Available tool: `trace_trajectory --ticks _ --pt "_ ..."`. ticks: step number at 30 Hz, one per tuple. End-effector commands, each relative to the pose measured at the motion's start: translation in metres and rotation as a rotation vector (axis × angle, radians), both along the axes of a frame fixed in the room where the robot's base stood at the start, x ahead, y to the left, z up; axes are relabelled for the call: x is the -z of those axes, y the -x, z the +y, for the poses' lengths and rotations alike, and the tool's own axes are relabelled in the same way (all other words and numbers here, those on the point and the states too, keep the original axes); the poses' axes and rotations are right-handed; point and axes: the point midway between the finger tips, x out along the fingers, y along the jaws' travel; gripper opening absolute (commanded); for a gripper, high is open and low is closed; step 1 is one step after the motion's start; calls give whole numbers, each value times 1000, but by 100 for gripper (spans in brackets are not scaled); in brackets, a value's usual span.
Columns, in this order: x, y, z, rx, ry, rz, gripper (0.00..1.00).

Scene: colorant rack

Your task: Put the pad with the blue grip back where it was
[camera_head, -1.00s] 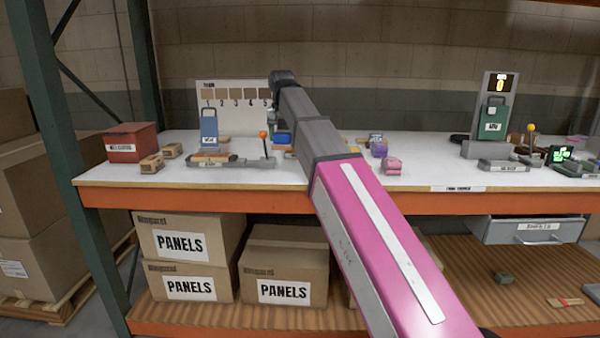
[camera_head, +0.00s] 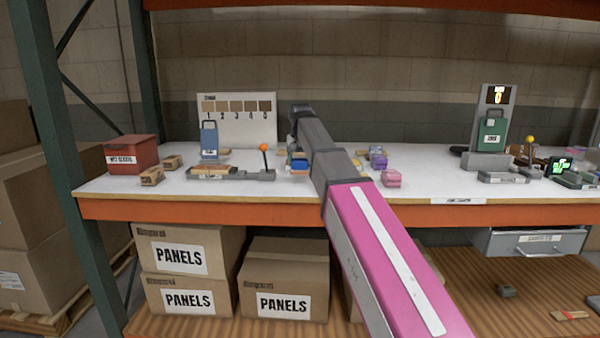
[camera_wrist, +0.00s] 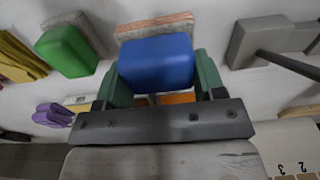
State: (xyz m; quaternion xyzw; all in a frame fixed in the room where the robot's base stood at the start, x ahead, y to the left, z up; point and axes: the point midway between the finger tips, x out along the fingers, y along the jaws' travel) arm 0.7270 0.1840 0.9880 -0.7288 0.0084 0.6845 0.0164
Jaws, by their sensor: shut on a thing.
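My gripper (camera_wrist: 160,76) is shut on the pad with the blue grip (camera_wrist: 156,62); the fingers lie on either side of the blue block. The pad's reddish-brown and grey layer (camera_wrist: 153,27) shows beyond the block in the wrist view. In the head view the blue grip (camera_head: 298,155) shows small at the end of my arm, over the white tabletop, right of the orange-knobbed lever. My gripper (camera_head: 297,148) is partly hidden there by its own arm. I cannot tell whether the pad touches the table.
A green-gripped pad (camera_wrist: 68,51) lies to the left in the wrist view, near a purple thing (camera_wrist: 54,115). A grey lever device (camera_wrist: 262,40) is on the right. In the head view a numbered swatch board (camera_head: 237,125) stands behind, and a red box (camera_head: 131,155) at left.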

Motion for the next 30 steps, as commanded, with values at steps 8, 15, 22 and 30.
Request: trace_trajectory --ticks 8,15,22,30 --pt "30 1 -1 0 0 2 25" --pt "40 0 0 0 -1 -1 25" --pt "43 0 0 0 0 0 25" --pt "42 0 0 0 0 0 88"
